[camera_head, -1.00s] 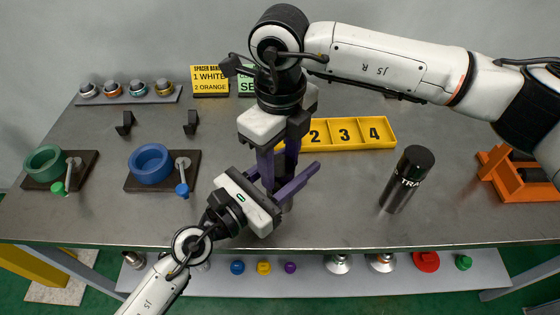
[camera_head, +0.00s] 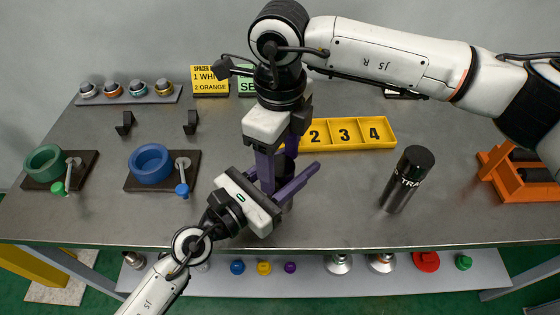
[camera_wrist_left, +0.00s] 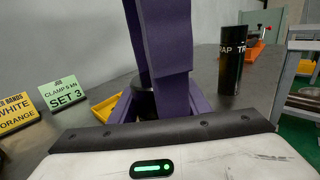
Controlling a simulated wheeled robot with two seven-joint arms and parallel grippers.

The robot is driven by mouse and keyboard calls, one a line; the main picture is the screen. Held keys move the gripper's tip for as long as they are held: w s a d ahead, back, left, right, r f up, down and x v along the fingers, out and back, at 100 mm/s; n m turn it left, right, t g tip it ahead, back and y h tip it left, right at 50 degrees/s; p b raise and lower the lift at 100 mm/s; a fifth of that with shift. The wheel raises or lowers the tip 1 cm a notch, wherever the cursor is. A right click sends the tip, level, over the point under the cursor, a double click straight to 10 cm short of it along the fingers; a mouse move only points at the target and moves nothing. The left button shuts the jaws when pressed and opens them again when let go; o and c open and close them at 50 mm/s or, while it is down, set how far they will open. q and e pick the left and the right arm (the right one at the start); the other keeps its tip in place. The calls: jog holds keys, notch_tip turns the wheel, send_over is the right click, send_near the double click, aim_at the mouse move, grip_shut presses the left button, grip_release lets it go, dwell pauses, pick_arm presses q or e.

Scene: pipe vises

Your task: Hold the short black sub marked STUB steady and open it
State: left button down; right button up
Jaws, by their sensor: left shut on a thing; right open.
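My left gripper (camera_head: 284,170) is low over the front middle of the table, its purple fingers shut on a dark short cylinder, taken to be the black sub STUB (camera_head: 286,163). The sub is mostly hidden by both grippers, and no marking on it can be read. A dark bit of the sub (camera_wrist_left: 147,108) shows between the purple fingers in the left wrist view. My right gripper (camera_head: 277,180) is open and points down over the left one, its fingers around the sub's place. Whether they touch the sub cannot be told.
A black cylinder marked TRAP (camera_head: 407,180) stands to the right. A yellow numbered tray (camera_head: 345,148) lies behind the grippers. Blue (camera_head: 150,163) and green (camera_head: 45,163) ring vises sit at left. An orange stand (camera_head: 510,175) is at far right.

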notch_tip(320, 180, up, 4)
jog(key=shift+c, duration=0.4)
notch_tip(320, 180, up, 3)
jog(key=m, duration=0.3)
jog(key=shift+f, duration=3.85)
jog(key=c, duration=1.1)
jog(key=n, duration=0.3)
